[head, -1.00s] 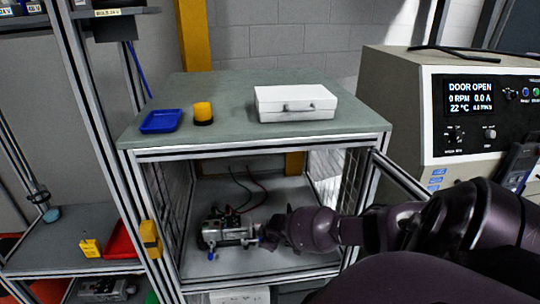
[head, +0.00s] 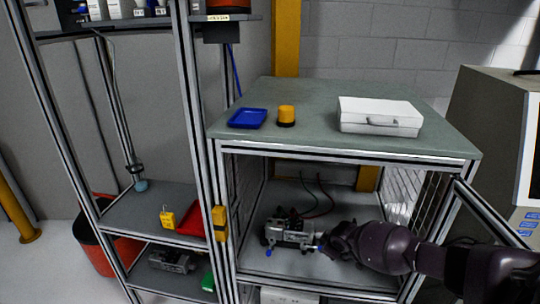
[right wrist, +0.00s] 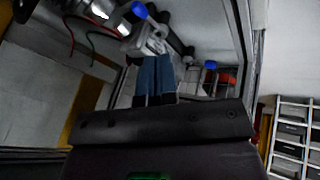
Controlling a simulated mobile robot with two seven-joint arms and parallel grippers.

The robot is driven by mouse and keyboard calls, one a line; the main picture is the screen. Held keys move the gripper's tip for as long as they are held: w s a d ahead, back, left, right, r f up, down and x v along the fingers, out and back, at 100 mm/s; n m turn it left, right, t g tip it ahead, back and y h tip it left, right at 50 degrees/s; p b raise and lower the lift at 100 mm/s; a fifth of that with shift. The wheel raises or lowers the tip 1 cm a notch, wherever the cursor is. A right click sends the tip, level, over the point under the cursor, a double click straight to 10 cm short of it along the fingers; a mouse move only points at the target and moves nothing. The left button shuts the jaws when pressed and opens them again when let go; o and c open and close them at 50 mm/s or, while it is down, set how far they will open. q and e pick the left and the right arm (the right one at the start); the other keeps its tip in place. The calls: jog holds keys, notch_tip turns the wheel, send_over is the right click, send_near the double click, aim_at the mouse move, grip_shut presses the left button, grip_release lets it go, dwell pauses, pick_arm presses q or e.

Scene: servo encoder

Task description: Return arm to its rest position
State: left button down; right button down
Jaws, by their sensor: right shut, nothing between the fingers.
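My right arm (head: 385,250) comes in from the right and reaches through the open front of the test enclosure. My right gripper (head: 326,243) is at the right end of a metal motor assembly (head: 290,233) on the enclosure floor. In the right wrist view, the gripper's fingers (right wrist: 153,78) are together with nothing between them, just below part of the metal assembly (right wrist: 100,10) with a blue knob. Whether the fingertips touch it I cannot tell. My left gripper is not in view.
The enclosure's frame posts (head: 225,225) and open door (head: 490,210) flank the arm. On its top (head: 300,145) are a blue tray (head: 247,118), a yellow-black cylinder (head: 286,116) and a white case (head: 380,117). A shelf rack (head: 135,212) stands left, with a red bin (head: 95,255) behind.

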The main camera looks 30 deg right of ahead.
jog(key=w+a+r+n+t+y, duration=0.1)
jog(key=w+a+r+t, duration=0.1)
jog(key=a, duration=0.2)
jog(key=w+a+r+n+t, duration=0.1)
jog(key=w+a+r, duration=0.2)
jog(key=a, duration=0.1)
jog(key=s+a+r+t+y+b, duration=0.1)
jog(key=s+a+t+y, duration=0.35)
jog(key=a, duration=1.05)
jog(key=s+a+r+m+h+b, duration=0.1)
jog(key=s+a+m+h, duration=0.2)
jog(key=s, duration=0.8)
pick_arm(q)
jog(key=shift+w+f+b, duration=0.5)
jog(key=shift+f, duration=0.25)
pick_arm(e)
jog(key=s+f+m+g, duration=0.1)
jog(key=s+f, duration=0.4)
jog(key=s, duration=0.6)
jog(key=shift+s+a+m+h, duration=0.25)
jog(key=shift+s+m+h, duration=0.1)
jog(key=shift+m, duration=0.55)
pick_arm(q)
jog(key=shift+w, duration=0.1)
pick_arm(e)
jog(key=shift+g, duration=0.25)
